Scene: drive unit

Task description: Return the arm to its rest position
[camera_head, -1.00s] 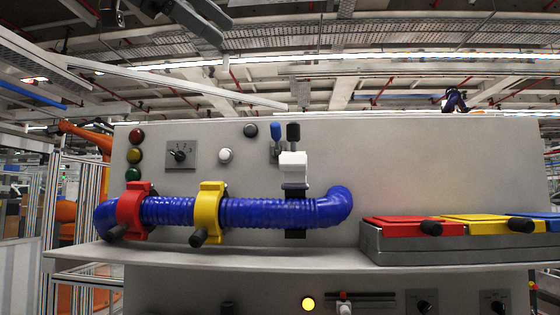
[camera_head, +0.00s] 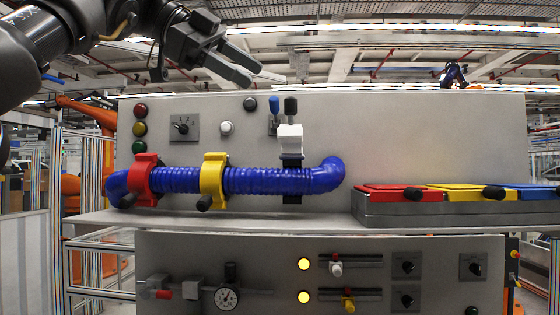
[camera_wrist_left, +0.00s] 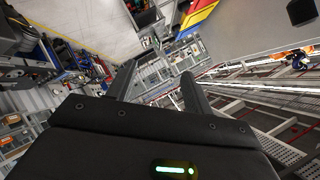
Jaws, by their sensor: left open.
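My left arm comes in from the upper left of the head view. Its gripper (camera_head: 246,68) is open and empty, raised above the top edge of the grey drive unit (camera_head: 420,135) and touching nothing that I can see. In the left wrist view the two dark fingers (camera_wrist_left: 158,82) stand apart with nothing between them. My right gripper shows in neither view.
A blue hose (camera_head: 270,181) with a red clamp (camera_head: 143,180) and a yellow clamp (camera_head: 214,180) runs along the panel above a shelf. Coloured lidded bins (camera_head: 440,209) stand right. Knobs, sliders and a gauge (camera_head: 227,297) fill the lower panel. Space above the unit is free.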

